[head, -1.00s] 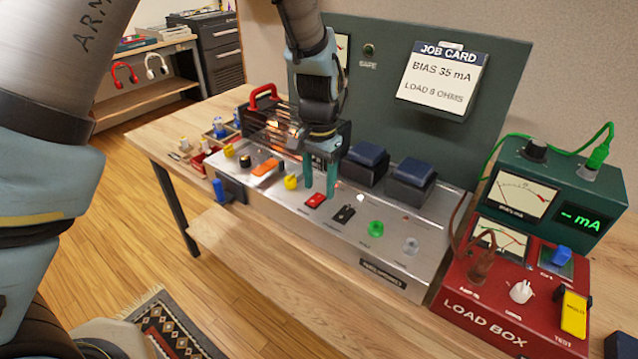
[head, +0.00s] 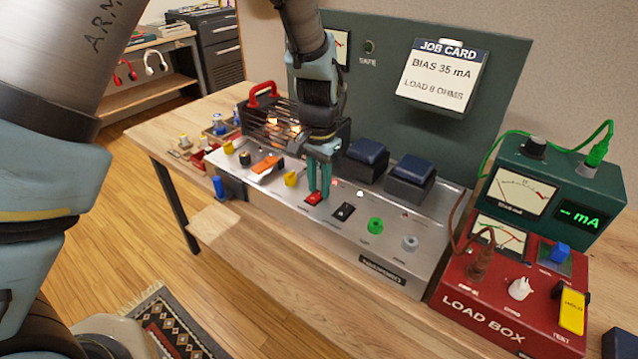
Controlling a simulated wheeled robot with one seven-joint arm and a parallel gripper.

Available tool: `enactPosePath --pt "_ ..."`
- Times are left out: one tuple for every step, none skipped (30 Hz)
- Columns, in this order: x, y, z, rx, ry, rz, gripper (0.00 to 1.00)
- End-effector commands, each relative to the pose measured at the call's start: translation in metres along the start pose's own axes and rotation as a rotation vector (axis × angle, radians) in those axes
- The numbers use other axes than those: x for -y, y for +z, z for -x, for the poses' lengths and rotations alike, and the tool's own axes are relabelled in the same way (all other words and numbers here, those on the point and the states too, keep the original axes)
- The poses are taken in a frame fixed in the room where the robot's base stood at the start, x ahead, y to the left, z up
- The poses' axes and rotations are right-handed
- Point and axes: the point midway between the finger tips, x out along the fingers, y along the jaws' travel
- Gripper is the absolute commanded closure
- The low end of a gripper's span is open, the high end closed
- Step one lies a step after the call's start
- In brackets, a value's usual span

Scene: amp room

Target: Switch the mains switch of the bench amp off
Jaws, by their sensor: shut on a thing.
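The bench amp (head: 385,262) is a long silver chassis on the wooden bench, with knobs and switches along its sloped top. A red rocker switch (head: 313,198) sits near the middle of that panel; its label is too small to read. My gripper (head: 319,190) points down at the red switch from behind, its teal fingers close together at the switch. The fingertips partly cover the switch's far edge. Which way the rocker is tilted I cannot tell. A black switch (head: 344,211) sits just to its right.
Yellow knobs (head: 291,179) and an orange switch (head: 267,166) lie left of the red switch; a green knob (head: 376,225) lies right. Dark transformers (head: 410,178) and glowing valves stand behind. The red load box (head: 490,300) and green meter (head: 560,190) stand at right.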

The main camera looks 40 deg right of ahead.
Motion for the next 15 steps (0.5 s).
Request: enactPosePath --pt "0.0 -0.0001 0.0002 0.0 0.0 0.0 1.0" --pt "0.0 -0.0001 0.0002 0.0 0.0 0.0 1.0" --pt "0.0 -0.0001 0.0002 0.0 0.0 0.0 1.0" --pt "0.0 -0.0002 0.0003 0.0 0.0 0.0 1.0" --pt "0.0 -0.0002 0.0003 0.0 0.0 0.0 1.0" --pt "0.0 -0.0002 0.0003 0.0 0.0 0.0 1.0" --pt "0.0 -0.0002 0.0003 -0.001 0.0 0.0 1.0" --pt "0.0 -0.0001 0.0001 -0.001 0.0 0.0 1.0" --pt "0.0001 0.0001 -0.0004 -0.006 0.0 0.001 1.0" --pt "0.0001 0.0003 -0.0009 -0.013 0.001 0.001 1.0" --pt "0.0002 0.0006 -0.0015 -0.023 0.001 0.001 1.0" --pt "0.0004 0.0011 -0.0026 -0.04 0.002 0.002 1.0" --pt "0.0006 0.002 -0.0033 -0.057 0.002 0.003 1.0" --pt "0.0007 0.0023 -0.0036 -0.078 0.002 0.003 1.0" --pt "0.0007 0.0034 -0.0041 -0.105 0.002 0.004 1.0"
